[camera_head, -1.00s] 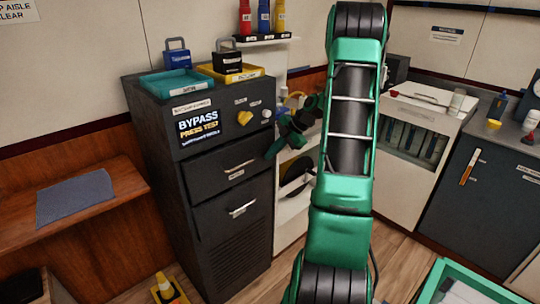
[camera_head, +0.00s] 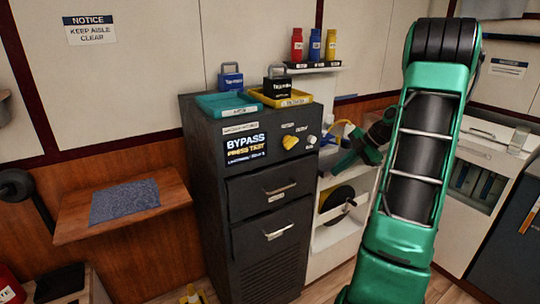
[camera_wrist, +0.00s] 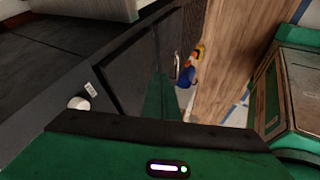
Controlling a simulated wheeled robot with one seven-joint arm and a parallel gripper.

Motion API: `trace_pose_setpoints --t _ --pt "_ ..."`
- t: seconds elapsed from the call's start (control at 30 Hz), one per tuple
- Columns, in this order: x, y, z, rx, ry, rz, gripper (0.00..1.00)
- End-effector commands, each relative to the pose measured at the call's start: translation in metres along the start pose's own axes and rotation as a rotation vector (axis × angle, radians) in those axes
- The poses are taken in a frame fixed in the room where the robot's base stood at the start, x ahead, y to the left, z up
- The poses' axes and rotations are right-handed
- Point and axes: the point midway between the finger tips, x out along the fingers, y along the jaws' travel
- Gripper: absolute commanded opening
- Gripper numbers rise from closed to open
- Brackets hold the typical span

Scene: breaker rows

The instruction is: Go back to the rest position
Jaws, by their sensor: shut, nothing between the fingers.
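My green arm fills the right of the head view, in front of the shelf and the white cabinet. My gripper (camera_head: 342,165) is folded back beside the right edge of the dark cabinet (camera_head: 268,245), close to its knobs. The arm and wrist partly hide it there. In the wrist view, the green finger part of my gripper (camera_wrist: 160,102) hangs above the cabinet's drawer side. It is shut and holds nothing. I cannot tell the exact gap between it and the cabinet.
The dark cabinet carries a teal tray (camera_head: 208,106), a yellow tray (camera_head: 252,97) and padlocks. A white shelf (camera_head: 330,236) with bottles stands behind my arm. A wooden wall ledge (camera_head: 172,190) with a grey mat (camera_head: 125,201) juts out at left. Some floor shows below.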

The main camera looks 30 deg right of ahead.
Motion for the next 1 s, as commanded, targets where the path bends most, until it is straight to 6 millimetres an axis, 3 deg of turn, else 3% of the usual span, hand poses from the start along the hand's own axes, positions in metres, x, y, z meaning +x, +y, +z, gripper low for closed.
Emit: trace_pose_setpoints --t 0.27,0.47,0.77,1.0 --pt "0.002 0.000 -0.010 0.034 -0.010 -0.016 0.00" --pt "0.006 -0.010 -0.062 0.284 -0.102 -0.093 0.00" --pt "-0.002 -0.067 -0.151 0.826 -0.333 -0.138 0.00" --pt "-0.017 -0.139 -0.205 1.255 -0.513 -0.077 0.00"
